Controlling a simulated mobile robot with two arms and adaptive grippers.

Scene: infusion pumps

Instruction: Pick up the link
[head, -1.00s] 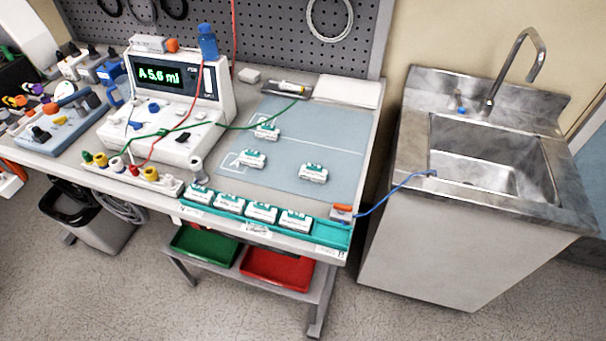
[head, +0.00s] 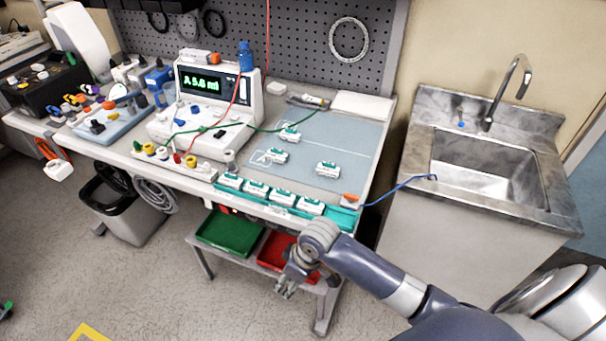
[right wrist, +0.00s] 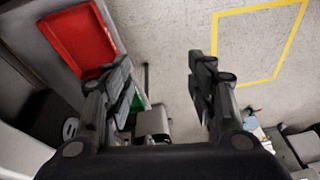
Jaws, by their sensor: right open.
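No part in view is plainly marked as the link, and I cannot tell which one it is. Small white and teal units stand on the bench: several in a row in the teal tray (head: 347,217), and three on the blue-grey mat (head: 345,140). An orange-topped piece (head: 350,199) with a blue cord sits at the tray's right end. My right gripper (head: 288,285) is low in front of the bench, beside the red bin. In the right wrist view its fingers (right wrist: 160,68) are apart, with nothing between them. My left gripper is not in view.
The pump tester (head: 208,105) stands at the back of the bench. Below are a green bin (head: 228,232) and a red bin (head: 273,250) on a shelf. A sink cabinet (head: 440,225) stands right, a waste bin (head: 125,215) left. The floor in front is mostly clear.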

